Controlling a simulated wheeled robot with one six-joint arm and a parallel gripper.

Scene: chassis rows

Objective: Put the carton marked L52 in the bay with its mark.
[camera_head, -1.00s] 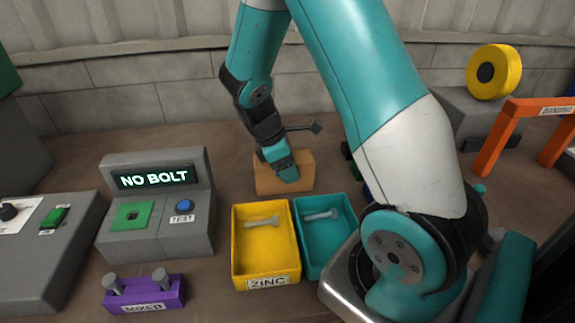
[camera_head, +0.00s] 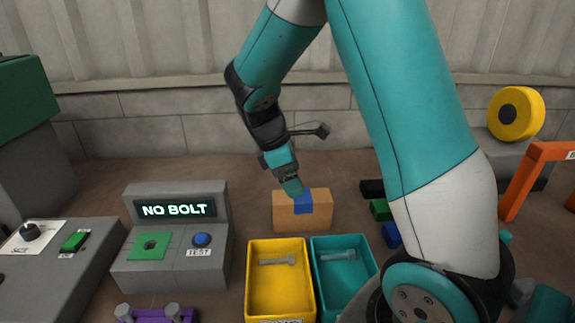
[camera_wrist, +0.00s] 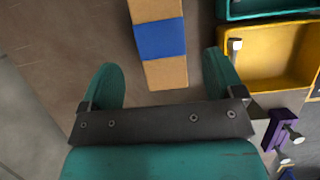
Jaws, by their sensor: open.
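A tan carton (camera_head: 318,214) with a blue band sits on the brown surface behind the yellow and teal trays. The carton also shows in the wrist view (camera_wrist: 165,73), at the top middle. No L52 mark can be read on it, and no bay with that mark can be made out. My gripper (camera_head: 293,190) is at the carton's upper edge in the head view. In the wrist view my gripper (camera_wrist: 162,78) is open, with its two fingers wide apart, one to each side of the carton's near end. Nothing is held. Whether the fingers touch the carton cannot be told.
A yellow tray (camera_head: 251,290) and a teal tray (camera_head: 318,285), each with a bolt, stand in front. A test box (camera_head: 170,270) reading NO BOLT is left. Small black, green and blue blocks (camera_head: 380,209) lie right. An orange frame (camera_head: 520,180) stands far right.

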